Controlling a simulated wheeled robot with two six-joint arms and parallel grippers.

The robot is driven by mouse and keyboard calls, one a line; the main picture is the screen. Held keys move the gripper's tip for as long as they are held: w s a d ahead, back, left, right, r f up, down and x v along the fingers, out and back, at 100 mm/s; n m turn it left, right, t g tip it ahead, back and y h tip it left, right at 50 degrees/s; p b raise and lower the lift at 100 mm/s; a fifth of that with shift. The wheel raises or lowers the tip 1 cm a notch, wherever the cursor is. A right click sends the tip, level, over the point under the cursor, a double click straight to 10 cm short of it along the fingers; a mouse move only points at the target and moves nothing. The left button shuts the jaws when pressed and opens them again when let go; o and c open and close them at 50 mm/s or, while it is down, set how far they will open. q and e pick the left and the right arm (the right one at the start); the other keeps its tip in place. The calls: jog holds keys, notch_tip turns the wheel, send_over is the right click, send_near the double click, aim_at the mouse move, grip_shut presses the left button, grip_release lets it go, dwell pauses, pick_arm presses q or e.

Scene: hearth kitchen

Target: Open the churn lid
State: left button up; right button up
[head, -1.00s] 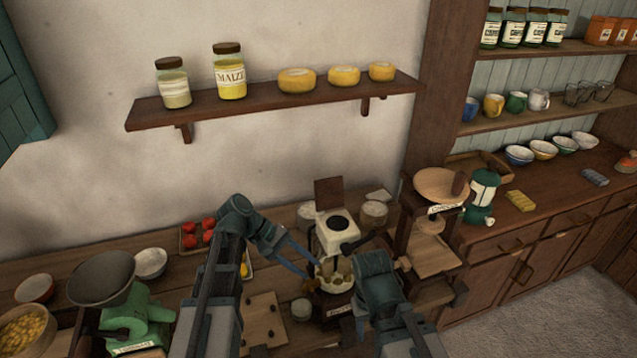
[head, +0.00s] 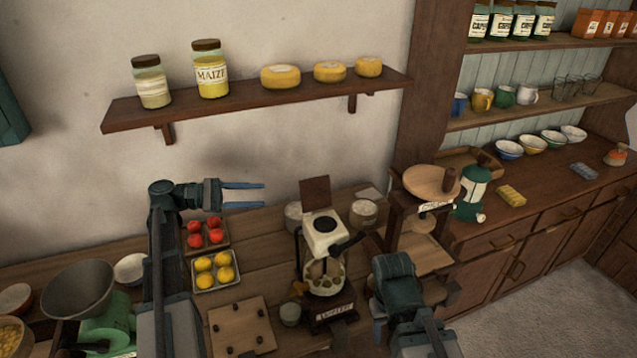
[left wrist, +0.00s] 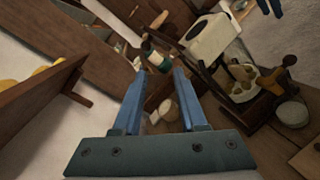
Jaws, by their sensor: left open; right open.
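The churn (head: 324,238) stands on the counter in the head view, with a white top, a glass jar, a side crank and a labelled dark base. A brown square lid (head: 315,193) stands upright at the back of its top, and a dark round opening shows. The churn also shows in the left wrist view (left wrist: 212,38). My left gripper (head: 262,195) is open and empty, up and left of the churn, apart from it; its blue fingers show in the left wrist view (left wrist: 160,72). My right gripper's body (head: 393,280) is right of the churn; its fingers are hidden in the head view.
Trays of red tomatoes (head: 205,234) and yellow fruit (head: 214,270) lie left of the churn. A wall shelf (head: 260,103) with jars and cheeses hangs above my left gripper.

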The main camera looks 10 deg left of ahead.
aim_at(301, 184)
pick_arm(q)
jog(key=shift+n+t+h, duration=0.3)
jog(key=x, duration=0.4)
jog(key=r+x, duration=0.1)
jog(key=x, duration=0.3)
jog(key=w+x, duration=0.1)
jog(key=x, duration=0.3)
jog(key=shift+w+r, duration=0.15)
jog(key=shift+r, duration=0.05)
grip_shut()
dwell(1.1)
